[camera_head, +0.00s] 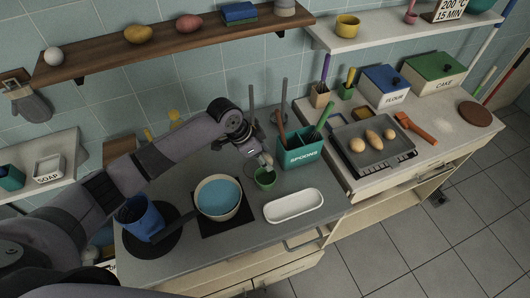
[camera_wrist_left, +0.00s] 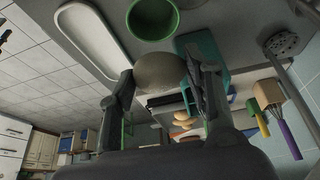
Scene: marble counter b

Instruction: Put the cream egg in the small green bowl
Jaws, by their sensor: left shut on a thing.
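The small green bowl (camera_head: 265,179) stands on the grey counter between the blue-filled pan and the white dish; it also shows at the top of the left wrist view (camera_wrist_left: 152,20). My left gripper (camera_head: 265,160) is right by the bowl, above its rim in the head view. In the left wrist view, my left gripper (camera_wrist_left: 160,80) is shut on the cream egg (camera_wrist_left: 160,68), a rounded pale thing between the fingertips. The egg looks apart from the bowl there. In the head view the egg is mostly hidden by the fingers. My right gripper is not in view.
A pan (camera_head: 218,213) with blue contents is left of the bowl. The teal spoons box (camera_head: 300,157) stands close behind. A grey tray (camera_head: 390,160) with several egg-like things lies farther right. A blue pot (camera_head: 140,220) stands far left.

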